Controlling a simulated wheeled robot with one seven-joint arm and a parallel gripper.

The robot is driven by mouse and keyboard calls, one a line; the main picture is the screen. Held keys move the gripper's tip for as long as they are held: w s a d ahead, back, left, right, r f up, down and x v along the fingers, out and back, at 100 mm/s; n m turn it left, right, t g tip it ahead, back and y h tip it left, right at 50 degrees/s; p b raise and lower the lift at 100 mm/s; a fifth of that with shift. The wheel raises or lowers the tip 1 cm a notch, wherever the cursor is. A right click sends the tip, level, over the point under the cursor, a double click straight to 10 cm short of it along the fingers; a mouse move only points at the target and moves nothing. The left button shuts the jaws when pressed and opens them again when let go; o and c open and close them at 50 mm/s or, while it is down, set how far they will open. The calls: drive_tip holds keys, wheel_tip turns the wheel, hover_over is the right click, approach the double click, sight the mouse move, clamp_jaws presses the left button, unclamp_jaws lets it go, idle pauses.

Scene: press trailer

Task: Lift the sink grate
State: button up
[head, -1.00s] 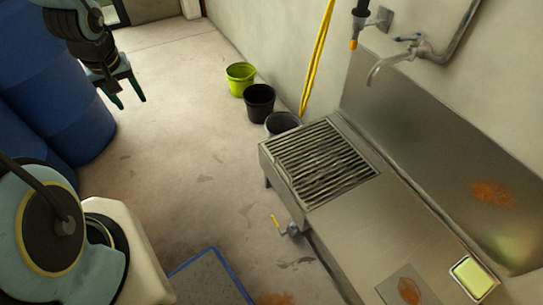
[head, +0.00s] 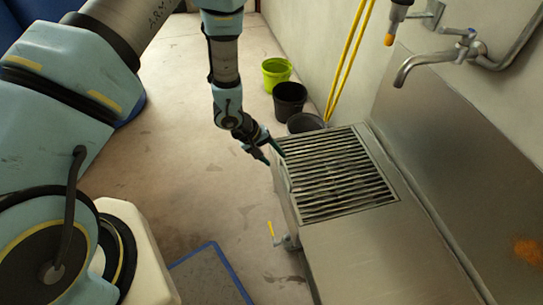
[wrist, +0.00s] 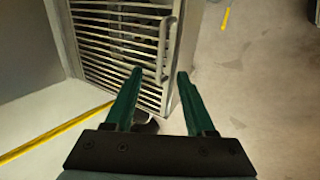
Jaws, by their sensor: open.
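The sink grate (head: 338,178) is a set of parallel metal bars lying flat over the basin at the far end of the steel sink unit (head: 365,250). It also shows in the wrist view (wrist: 112,37), with an upright-looking metal bar handle (wrist: 160,50) near its right edge. My gripper (head: 272,156) is at the grate's left far corner in the head view. In the wrist view my gripper (wrist: 161,73) has its two green fingers apart with nothing held between them. The handle appears just beyond the fingertips; whether they touch it I cannot tell.
A tap (head: 432,62) and a hanging spray hose end (head: 393,25) are on the wall above the sink. Yellow poles (head: 350,55) lean on the wall. Green (head: 276,72) and black (head: 290,98) buckets stand behind. A yellow-handled valve (head: 272,230) sticks out at the sink's left side.

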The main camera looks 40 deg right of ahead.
sight(286, 170)
drive_tip(key=shift+b+x, duration=3.05)
drive_tip(key=shift+x, duration=2.1)
drive_tip(key=shift+w, duration=0.1)
drive_tip(key=shift+c, duration=0.2)
clamp_jaws()
